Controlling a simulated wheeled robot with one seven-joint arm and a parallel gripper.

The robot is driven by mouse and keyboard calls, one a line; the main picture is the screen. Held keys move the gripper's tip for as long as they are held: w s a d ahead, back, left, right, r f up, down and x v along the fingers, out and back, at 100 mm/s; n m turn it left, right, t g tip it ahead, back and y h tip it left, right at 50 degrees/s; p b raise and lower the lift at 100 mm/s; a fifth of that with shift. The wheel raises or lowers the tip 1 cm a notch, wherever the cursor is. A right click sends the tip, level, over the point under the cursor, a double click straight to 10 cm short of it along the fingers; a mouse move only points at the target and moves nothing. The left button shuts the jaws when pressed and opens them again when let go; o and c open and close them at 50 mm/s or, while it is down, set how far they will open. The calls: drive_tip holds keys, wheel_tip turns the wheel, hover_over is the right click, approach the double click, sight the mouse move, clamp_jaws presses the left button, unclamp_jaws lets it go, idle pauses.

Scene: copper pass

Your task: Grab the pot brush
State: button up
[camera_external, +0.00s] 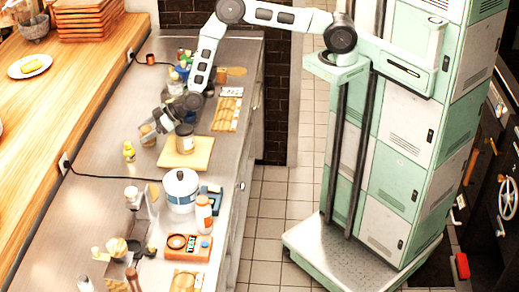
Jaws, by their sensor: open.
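My gripper (161,121) hangs over the steel counter (105,155), reached down from the arm at the upper middle. Its jaws are open, close to a dark jar (185,139) on a wooden board (196,156) and a small jar (148,135) to the left. I cannot tell if it touches either. I cannot pick out the pot brush with certainty. Small items and handles stand crowded near the front of the counter, and others are partly hidden behind my wrist. Nothing is clearly seen between the jaws.
A white pot (181,188), an orange-and-white bottle (203,214), a yellow bottle (129,152) and an orange scale-like box (180,245) stand on the counter. A tray of brown food (226,114) lies near the right edge. Tiled floor is open to the right.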

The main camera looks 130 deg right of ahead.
drive_tip(key=c, duration=1.1)
drive_tip(key=shift+r, duration=0.2)
